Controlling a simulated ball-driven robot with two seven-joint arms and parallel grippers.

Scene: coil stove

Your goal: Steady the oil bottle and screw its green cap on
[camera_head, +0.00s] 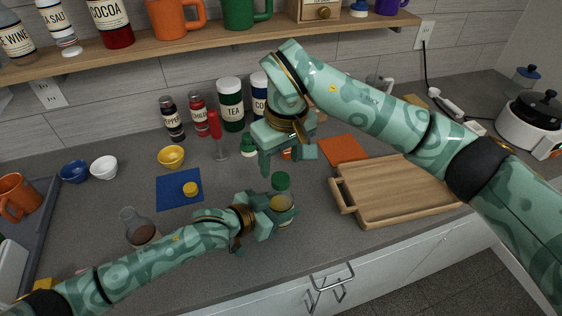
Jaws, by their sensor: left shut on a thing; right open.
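The oil bottle (281,203) stands on the grey counter, small and clear with yellowish contents. Its green cap (281,181) sits at the top of the bottle; I cannot tell whether it is threaded on. My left gripper (279,210) is shut on the bottle's body from the left and hides part of it. My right gripper (288,159) is open above and behind the cap, pointing down, with its fingers apart and not on the cap.
A wooden tray (395,190) lies just right of the bottle. A blue mat (179,200) with a yellow cap (190,189) lies left. An orange mat (343,150), canisters (231,105) and bowls (171,157) stand behind. A flask (142,229) is near my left arm.

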